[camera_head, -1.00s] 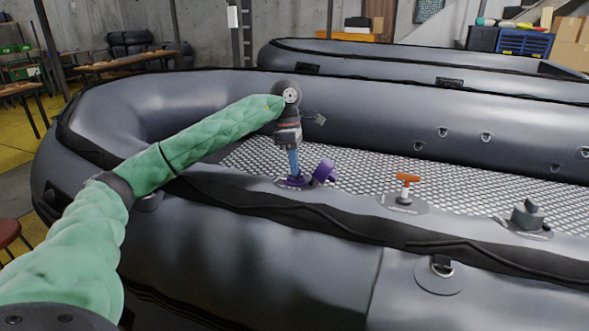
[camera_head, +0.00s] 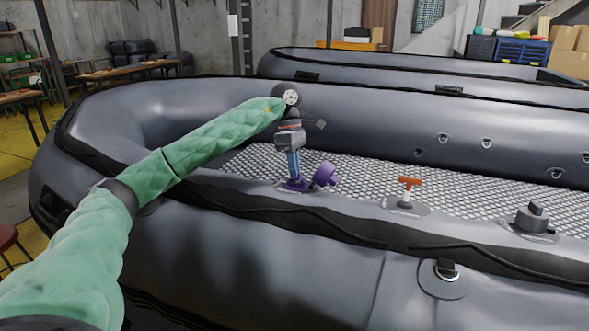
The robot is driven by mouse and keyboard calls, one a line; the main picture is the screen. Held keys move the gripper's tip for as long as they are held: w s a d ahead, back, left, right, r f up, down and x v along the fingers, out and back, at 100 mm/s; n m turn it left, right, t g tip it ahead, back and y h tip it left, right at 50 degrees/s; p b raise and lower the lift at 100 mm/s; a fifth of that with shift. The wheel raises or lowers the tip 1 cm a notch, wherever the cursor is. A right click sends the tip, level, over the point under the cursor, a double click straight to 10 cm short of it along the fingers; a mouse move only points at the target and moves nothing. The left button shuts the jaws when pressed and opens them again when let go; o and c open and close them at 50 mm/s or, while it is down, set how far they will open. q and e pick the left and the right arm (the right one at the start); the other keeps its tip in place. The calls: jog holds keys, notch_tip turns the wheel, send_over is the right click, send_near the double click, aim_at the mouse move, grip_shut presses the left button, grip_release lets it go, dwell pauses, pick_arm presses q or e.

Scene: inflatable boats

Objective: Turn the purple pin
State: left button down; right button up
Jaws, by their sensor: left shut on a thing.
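The purple pin (camera_head: 295,185) sits on the near tube of the grey inflatable boat (camera_head: 230,238), low beside the mesh floor. A purple round cap (camera_head: 325,175) hangs open just to its right. My left gripper (camera_head: 294,174) points down from the end of my green-sleeved arm, its blue fingers shut on the purple pin. The fingers hide most of the pin's upper part. My right gripper is out of view.
An orange T-shaped handle (camera_head: 409,184) and a dark grey valve knob (camera_head: 535,217) stand to the right on the same tube. A second grey boat (camera_head: 400,72) lies behind. The mesh floor (camera_head: 370,172) is clear.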

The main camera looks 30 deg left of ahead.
pick_arm(q)
jog(key=shift+a+r, duration=0.1)
jog(key=shift+r, duration=0.1)
jog(key=c, duration=1.5)
grip_release()
jog(key=shift+f, duration=0.15)
jog(key=shift+b+v, duration=0.4)
jog(key=shift+v, duration=3.5)
